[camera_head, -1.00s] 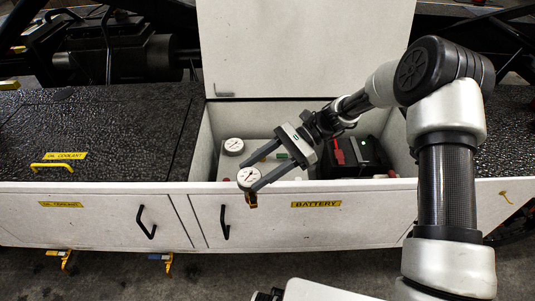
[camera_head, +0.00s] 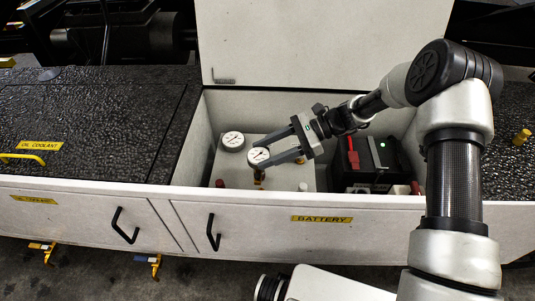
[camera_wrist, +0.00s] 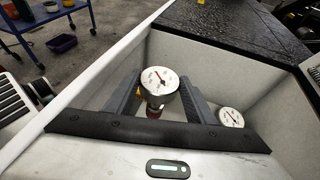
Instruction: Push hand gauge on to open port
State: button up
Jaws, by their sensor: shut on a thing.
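My gripper (camera_head: 279,156) is shut on the hand gauge (camera_head: 258,157), a round white dial with a red needle and a brass-coloured stem below. The gauge also shows between the fingers in the wrist view (camera_wrist: 158,82). It is inside the open battery compartment, above a pale block (camera_head: 285,179). A second gauge (camera_head: 233,141) stands on the block to the left and shows at the right in the wrist view (camera_wrist: 231,117). A red fitting (camera_head: 220,184) and a white fitting (camera_head: 303,187) sit near the block's front. A red part shows below the held gauge; whether they touch is unclear.
A black battery (camera_head: 370,163) with a red clamp (camera_head: 352,153) and a green light stands right of the block. The compartment's front wall (camera_head: 270,209) and raised lid (camera_head: 320,45) bound the space. A blue cart (camera_wrist: 50,20) stands beyond in the wrist view.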

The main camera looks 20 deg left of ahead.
jog(key=shift+w+d+r, duration=0.1)
jog(key=shift+w+r, duration=0.05)
jog(key=shift+r, duration=0.05)
notch_tip(320, 180, down, 6)
jog(key=b, duration=0.3)
jog(key=shift+b, duration=0.35)
jog(key=shift+f+b, duration=1.05)
jog(key=shift+f, duration=0.65)
dwell(0.3)
jog(key=o, duration=1.5)
jog(key=shift+c, duration=0.2)
jog(key=p+v, duration=0.2)
jog(key=v, duration=1.5)
jog(key=shift+d, duration=0.3)
jog(key=shift+w, duration=0.15)
